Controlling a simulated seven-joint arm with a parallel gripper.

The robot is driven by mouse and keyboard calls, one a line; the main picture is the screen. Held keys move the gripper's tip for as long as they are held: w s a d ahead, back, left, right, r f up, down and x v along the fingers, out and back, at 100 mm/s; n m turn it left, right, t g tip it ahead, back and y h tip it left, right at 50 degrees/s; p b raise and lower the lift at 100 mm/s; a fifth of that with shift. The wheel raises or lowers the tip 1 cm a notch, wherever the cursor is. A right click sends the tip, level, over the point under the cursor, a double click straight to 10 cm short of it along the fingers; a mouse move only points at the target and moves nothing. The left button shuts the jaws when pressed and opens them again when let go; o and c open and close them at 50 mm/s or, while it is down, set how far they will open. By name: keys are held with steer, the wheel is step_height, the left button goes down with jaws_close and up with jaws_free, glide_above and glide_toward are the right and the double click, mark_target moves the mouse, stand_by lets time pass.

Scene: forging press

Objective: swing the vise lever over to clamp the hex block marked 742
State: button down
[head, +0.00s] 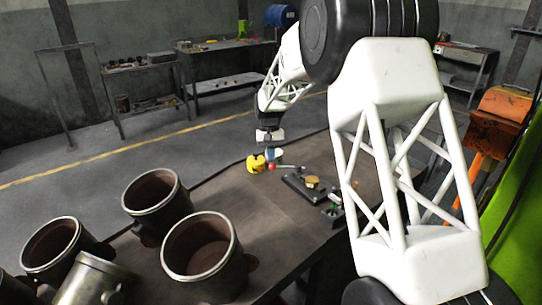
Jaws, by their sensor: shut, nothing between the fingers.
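The vise (322,196) is a dark, low fixture on the workbench, right of the picture's middle. A small brass-coloured block (312,182) sits at it, probably the hex block; its number is too small to read. The vise lever (289,170) seems to run left from the vise to a red knob (271,167). My gripper (270,142) is shut and empty, a little above and behind the knob and apart from the lever as far as I can tell. Its fingertips are small and hard to make out.
A yellow object (255,164) and a blue-and-white object (274,155) stand close by the knob. Several large metal cylinders, one being an open pot (203,258), crowd the front left. The bench top (200,205) between is clear. An orange machine (497,120) stands right.

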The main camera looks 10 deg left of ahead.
steer(key=shift+s+n, duration=0.5)
steer(key=shift+s+n+h, duration=0.5)
steer(key=shift+s+n, duration=0.7)
steer(key=shift+n, duration=0.1)
steer(key=s+n, duration=0.1)
steer(key=s+d+n+t, duration=0.1)
steer(key=n, duration=0.1)
steer(key=s+n, duration=0.1)
steer(key=shift+s+d+n+h, duration=0.25)
steer(key=shift+s+n+h, duration=0.05)
steer(key=shift+s+h, duration=0.1)
steer(key=s+n, duration=0.1)
steer(key=s+d+n+t, duration=0.1)
steer(key=shift+d+f+n, duration=0.1)
steer(key=shift+d+n, duration=0.2)
steer(key=d+n, duration=0.1)
steer(key=s+d+n+t, duration=0.1)
steer(key=n, duration=0.1)
steer(key=shift+s+h, duration=0.25)
steer(key=shift+h, duration=0.05)
steer(key=shift+s+d, duration=0.25)
steer(key=shift+d, duration=0.5)
